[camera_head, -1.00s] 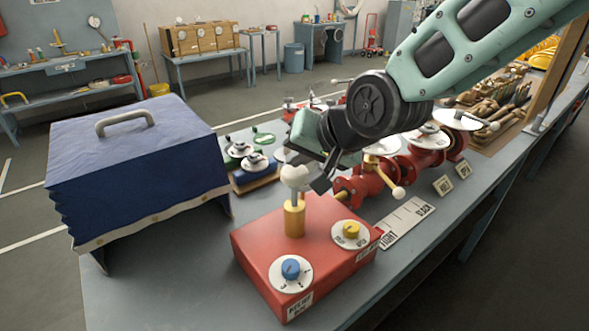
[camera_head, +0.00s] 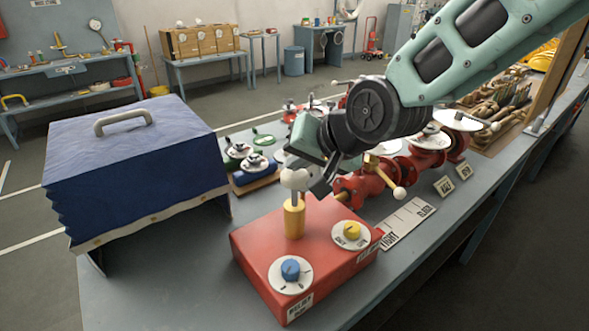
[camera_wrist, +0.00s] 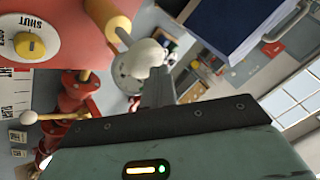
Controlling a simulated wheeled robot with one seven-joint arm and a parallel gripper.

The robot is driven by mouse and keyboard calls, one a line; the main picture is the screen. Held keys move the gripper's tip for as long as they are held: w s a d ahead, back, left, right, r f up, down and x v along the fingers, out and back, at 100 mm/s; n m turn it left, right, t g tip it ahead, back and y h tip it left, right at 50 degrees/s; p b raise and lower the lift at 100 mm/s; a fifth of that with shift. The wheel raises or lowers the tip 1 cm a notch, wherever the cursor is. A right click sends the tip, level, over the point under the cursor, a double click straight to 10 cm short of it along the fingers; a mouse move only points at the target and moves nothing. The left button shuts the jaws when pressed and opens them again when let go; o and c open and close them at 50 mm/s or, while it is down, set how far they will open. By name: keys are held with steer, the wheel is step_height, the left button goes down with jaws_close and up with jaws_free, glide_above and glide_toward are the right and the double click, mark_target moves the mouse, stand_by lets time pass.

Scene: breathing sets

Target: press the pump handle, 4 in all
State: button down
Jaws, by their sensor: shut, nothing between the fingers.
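The pump handle is a rounded off-white knob (camera_head: 296,179) on a short grey rod that stands in a yellow collar (camera_head: 294,220) on top of a red box (camera_head: 270,245). My gripper (camera_head: 312,180) is shut and empty, with its fingertips at the knob. In the wrist view the knob (camera_wrist: 143,58) sits at the tips of my grey fingers (camera_wrist: 157,82), overlapping them; whether they press on it I cannot tell. The yellow collar (camera_wrist: 108,17) shows behind it.
The red box also carries a blue dial (camera_head: 290,269) and a yellow dial (camera_head: 352,231). A blue covered case (camera_head: 135,170) stands at left. Red piping with a cream-tipped lever (camera_head: 399,192) lies close at right. The bench (camera_head: 165,290) is bare at front left.

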mark_target(299, 176)
steer(key=shift+f+b, duration=1.3)
steer(key=shift+f, duration=0.3)
stand_by(1.0)
stand_by(0.3)
steer(key=shift+r+p, duration=2)
steer(key=shift+r, duration=0.6)
steer(key=shift+r+p, duration=1.95)
steer(key=shift+r, duration=0.55)
step_height(299, 176, up, 4)
steer(key=p, duration=0.4)
steer(key=shift+f, duration=0.1)
